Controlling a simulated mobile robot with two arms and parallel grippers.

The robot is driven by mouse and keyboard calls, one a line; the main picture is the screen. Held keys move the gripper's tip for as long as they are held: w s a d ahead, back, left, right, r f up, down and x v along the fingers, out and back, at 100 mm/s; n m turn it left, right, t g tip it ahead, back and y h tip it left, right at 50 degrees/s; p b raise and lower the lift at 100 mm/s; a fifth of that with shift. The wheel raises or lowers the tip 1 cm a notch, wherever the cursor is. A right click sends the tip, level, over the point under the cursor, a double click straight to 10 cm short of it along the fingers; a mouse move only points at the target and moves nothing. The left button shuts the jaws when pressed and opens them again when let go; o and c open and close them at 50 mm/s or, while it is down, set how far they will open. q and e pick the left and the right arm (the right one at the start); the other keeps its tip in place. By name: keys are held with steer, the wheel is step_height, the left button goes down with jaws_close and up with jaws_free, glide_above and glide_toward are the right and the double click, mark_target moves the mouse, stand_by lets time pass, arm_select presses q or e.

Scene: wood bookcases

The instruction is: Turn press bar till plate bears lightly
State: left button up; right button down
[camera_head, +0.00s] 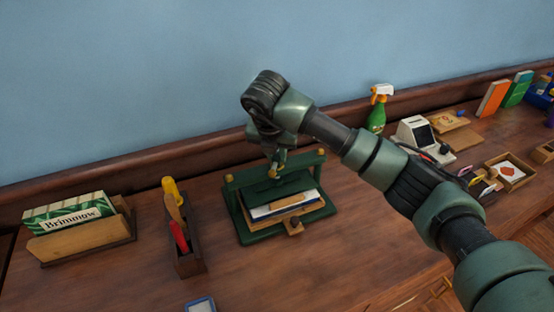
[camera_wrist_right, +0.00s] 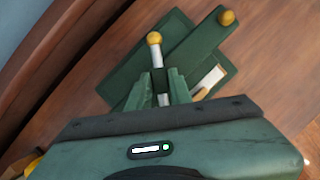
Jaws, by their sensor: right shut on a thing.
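The green press (camera_head: 247,233) stands on the wooden counter, with yellow knobs on its top beam. Its green plate (camera_head: 262,202) lies over a small stack of books or papers (camera_head: 283,206); I cannot tell whether plate and stack touch. My right gripper (camera_head: 277,170) is above the middle of the press, pointing down. In the right wrist view, my right gripper (camera_wrist_right: 163,88) is shut on the press bar (camera_wrist_right: 155,57), a silver rod with a yellow end knob, which sticks out beyond the fingers. The fingers hide part of the bar. My left gripper is not in view.
A wooden holder with green Brimmow boxes (camera_head: 70,216) and a dark tool holder (camera_head: 186,258) stand left of the press. A green spray bottle (camera_head: 377,112), a white card machine (camera_head: 414,133) and trays (camera_head: 510,172) are to the right. Front counter is mostly clear.

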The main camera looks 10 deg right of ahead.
steer(key=shift+w+r+m+h+b, duration=0.1)
steer(key=shift+m+h+b, duration=0.4)
steer(key=shift+m, duration=0.5)
steer(key=c, duration=1.3)
jaws_free()
steer(key=b+v, duration=0.1)
steer(key=v, duration=0.6)
steer(key=shift+r+b, duration=0.35)
steer(key=shift+r, duration=0.1)
steer(key=shift+a+g, duration=0.1)
steer(key=shift+g, duration=0.2)
